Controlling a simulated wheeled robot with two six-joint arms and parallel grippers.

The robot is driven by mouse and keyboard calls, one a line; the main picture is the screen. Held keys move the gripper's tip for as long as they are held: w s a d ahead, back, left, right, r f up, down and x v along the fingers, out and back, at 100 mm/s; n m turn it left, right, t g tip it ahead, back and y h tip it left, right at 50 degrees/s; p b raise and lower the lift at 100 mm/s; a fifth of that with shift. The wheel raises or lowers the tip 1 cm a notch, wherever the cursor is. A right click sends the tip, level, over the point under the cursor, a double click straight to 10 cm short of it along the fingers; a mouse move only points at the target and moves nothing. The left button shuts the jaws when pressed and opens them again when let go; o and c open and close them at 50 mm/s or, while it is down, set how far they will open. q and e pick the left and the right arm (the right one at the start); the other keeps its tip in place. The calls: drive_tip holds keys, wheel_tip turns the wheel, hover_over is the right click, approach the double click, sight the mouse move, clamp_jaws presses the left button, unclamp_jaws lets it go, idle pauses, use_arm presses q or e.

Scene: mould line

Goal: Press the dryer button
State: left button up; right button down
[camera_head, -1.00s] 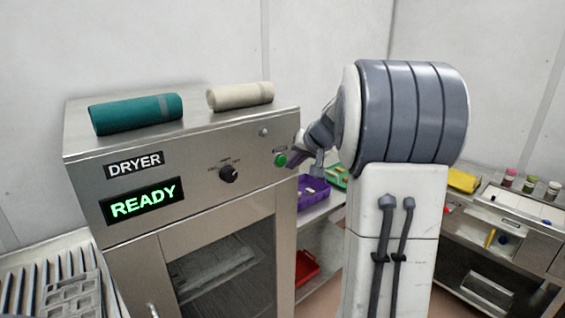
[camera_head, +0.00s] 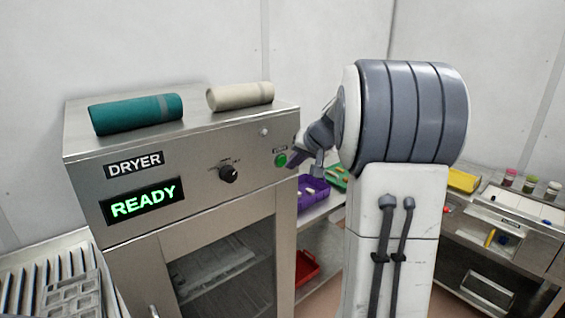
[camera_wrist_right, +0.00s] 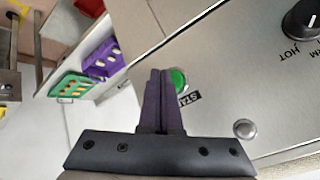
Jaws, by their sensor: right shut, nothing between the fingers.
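The dryer (camera_head: 225,146) is a steel cabinet with a display reading READY (camera_head: 143,203). Its round green button (camera_head: 281,160) is at the right of the front panel. In the right wrist view the green button (camera_wrist_right: 178,79) shows beside the fingertips, beside a START label (camera_wrist_right: 190,98). My right gripper (camera_head: 293,163) is shut and empty, its tips close to the button at its right in the head view. In the wrist view the shut fingers (camera_wrist_right: 159,74) partly overlap the button's edge; I cannot tell whether they touch it. My left gripper is not in view.
A teal roll (camera_head: 136,113) and a cream roll (camera_head: 240,96) lie on the dryer. A black knob (camera_head: 228,174) sits left of the button. A purple tray (camera_head: 314,197), a green tray (camera_head: 338,180) and a red bin (camera_head: 306,266) are beyond the dryer's right side.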

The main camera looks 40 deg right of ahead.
drive_tip(key=shift+w, duration=0.45)
drive_tip(key=shift+w+a, duration=0.1)
drive_tip(key=shift+w, duration=0.3)
idle(0.6)
drive_tip(key=shift+s, duration=0.1)
drive_tip(key=shift+s+b, duration=0.6)
drive_tip(key=shift+s, duration=0.15)
